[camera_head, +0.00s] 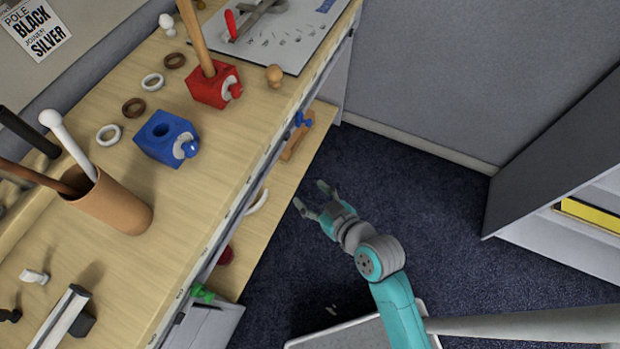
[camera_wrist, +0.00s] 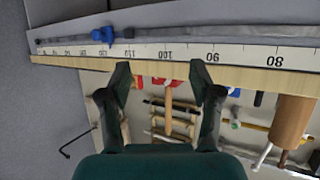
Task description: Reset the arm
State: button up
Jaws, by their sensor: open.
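My gripper (camera_head: 316,202) is open and empty in the head view. It is held out over the dark blue carpet, to the right of the wooden table (camera_head: 195,200), apart from it. My teal arm reaches up to it from the lower right. In the wrist view my gripper (camera_wrist: 168,82) shows two dark fingers spread apart, with nothing between them. The table's edge with a numbered ruler strip (camera_wrist: 215,54) lies beyond the fingertips.
On the table stand a blue block (camera_head: 166,138), a red block (camera_head: 213,86) with a wooden pole, several rings and a brown cup (camera_head: 112,205) of poles. A lower shelf (camera_head: 262,222) juts out below the table. A grey cabinet (camera_head: 570,165) stands at right. Open carpet lies between.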

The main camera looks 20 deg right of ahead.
jog(key=s+d+m+t+h, duration=0.1)
jog(key=s+d+m+h, duration=0.15)
jog(key=s, duration=0.55)
jog(key=s+d+m+h, duration=0.1)
jog(key=s+d, duration=0.3)
jog(key=s, duration=0.4)
jog(key=s+d+r, duration=0.1)
jog(key=s+r, duration=0.2)
jog(key=s, duration=0.3)
jog(key=s+d+r+m+t+h, duration=0.1)
jog(key=s+r, duration=0.3)
jog(key=s, duration=0.2)
jog(key=shift+s, duration=0.3)
